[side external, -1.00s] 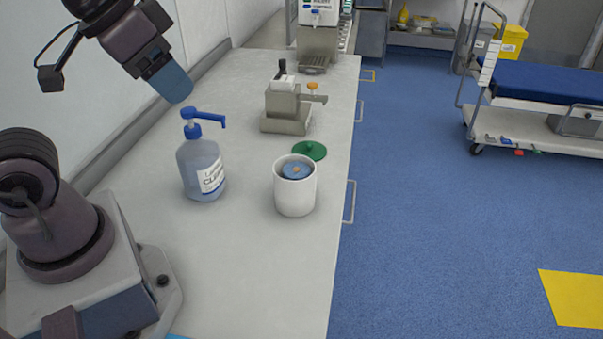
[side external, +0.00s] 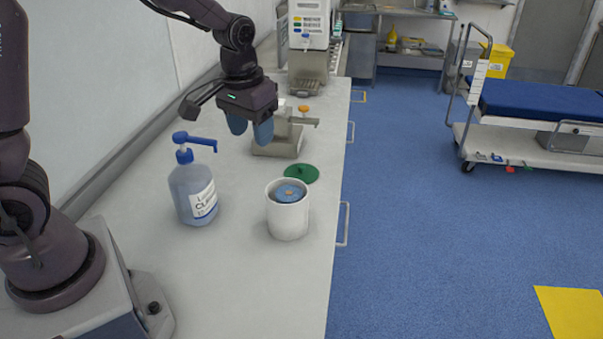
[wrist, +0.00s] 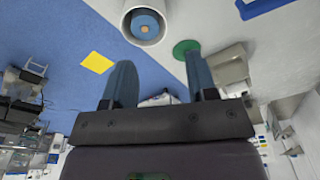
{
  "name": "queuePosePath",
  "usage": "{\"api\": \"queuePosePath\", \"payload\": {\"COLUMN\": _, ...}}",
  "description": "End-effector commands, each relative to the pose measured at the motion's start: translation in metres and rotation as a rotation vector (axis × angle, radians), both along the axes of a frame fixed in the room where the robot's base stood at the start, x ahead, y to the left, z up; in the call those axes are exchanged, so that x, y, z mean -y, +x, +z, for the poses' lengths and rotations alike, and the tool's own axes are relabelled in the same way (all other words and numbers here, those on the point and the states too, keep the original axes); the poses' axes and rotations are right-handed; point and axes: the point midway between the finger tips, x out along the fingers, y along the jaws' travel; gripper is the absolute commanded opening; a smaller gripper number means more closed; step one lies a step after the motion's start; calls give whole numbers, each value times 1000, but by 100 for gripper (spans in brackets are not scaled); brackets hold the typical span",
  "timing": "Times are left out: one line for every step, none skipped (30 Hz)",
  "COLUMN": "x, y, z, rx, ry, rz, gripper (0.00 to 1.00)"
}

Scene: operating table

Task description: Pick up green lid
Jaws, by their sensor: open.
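The round green lid (side external: 301,174) lies flat on the grey counter, just behind the white canister, with a small knob on top. It also shows in the wrist view (wrist: 186,48), near the tip of the right finger. The white canister (side external: 287,218) stands upright and open, with a blue round item (side external: 289,193) inside it. My gripper (side external: 250,136) is above the counter, left of the lid and higher than it. Its two blue fingers are apart with nothing between them, as the wrist view (wrist: 160,82) also shows.
A pump bottle (side external: 194,190) stands left of the canister, its blue spout pointing right. A grey device with an orange knob (side external: 285,138) stands behind the lid, close to my fingers. The counter's right edge is close to the lid and canister. The front counter (side external: 225,285) is clear.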

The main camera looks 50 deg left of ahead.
Motion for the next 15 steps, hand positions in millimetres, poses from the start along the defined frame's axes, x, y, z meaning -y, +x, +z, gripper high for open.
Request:
{"api": "queuePosePath", "payload": {"x": -9, "y": 15, "z": -18, "rx": -19, "ry": 14, "rz": 39, "gripper": 53}}
{"api": "queuePosePath", "payload": {"x": -15, "y": 24, "z": -28, "rx": -21, "ry": 23, "rz": 64, "gripper": 53}}
{"api": "queuePosePath", "payload": {"x": -22, "y": 36, "z": -41, "rx": -24, "ry": 36, "rz": 96, "gripper": 53}}
{"api": "queuePosePath", "payload": {"x": -28, "y": 44, "z": -51, "rx": -23, "ry": 47, "rz": 122, "gripper": 53}}
{"api": "queuePosePath", "payload": {"x": -35, "y": 52, "z": -61, "rx": -22, "ry": 59, "rz": 147, "gripper": 53}}
{"api": "queuePosePath", "payload": {"x": -42, "y": 63, "z": -75, "rx": -17, "ry": 74, "rz": 180, "gripper": 53}}
{"api": "queuePosePath", "payload": {"x": -48, "y": 71, "z": -84, "rx": -12, "ry": 87, "rz": 203, "gripper": 53}}
{"api": "queuePosePath", "payload": {"x": -54, "y": 79, "z": -94, "rx": -3, "ry": 99, "rz": 226, "gripper": 53}}
{"api": "queuePosePath", "payload": {"x": -61, "y": 89, "z": -104, "rx": 12, "ry": 114, "rz": 254, "gripper": 53}}
{"api": "queuePosePath", "payload": {"x": -66, "y": 96, "z": -111, "rx": 24, "ry": 125, "rz": 276, "gripper": 53}}
{"api": "queuePosePath", "payload": {"x": -71, "y": 103, "z": -117, "rx": 40, "ry": 134, "rz": 296, "gripper": 53}}
{"api": "queuePosePath", "payload": {"x": -77, "y": 112, "z": -124, "rx": 63, "ry": 145, "rz": 321, "gripper": 53}}
{"api": "queuePosePath", "payload": {"x": -81, "y": 121, "z": -127, "rx": 87, "ry": 152, "rz": 341, "gripper": 53}}
{"api": "queuePosePath", "payload": {"x": -85, "y": 129, "z": -127, "rx": 117, "ry": 157, "rz": 363, "gripper": 53}}
{"api": "queuePosePath", "payload": {"x": -88, "y": 142, "z": -122, "rx": 164, "ry": 158, "rz": 390, "gripper": 53}}
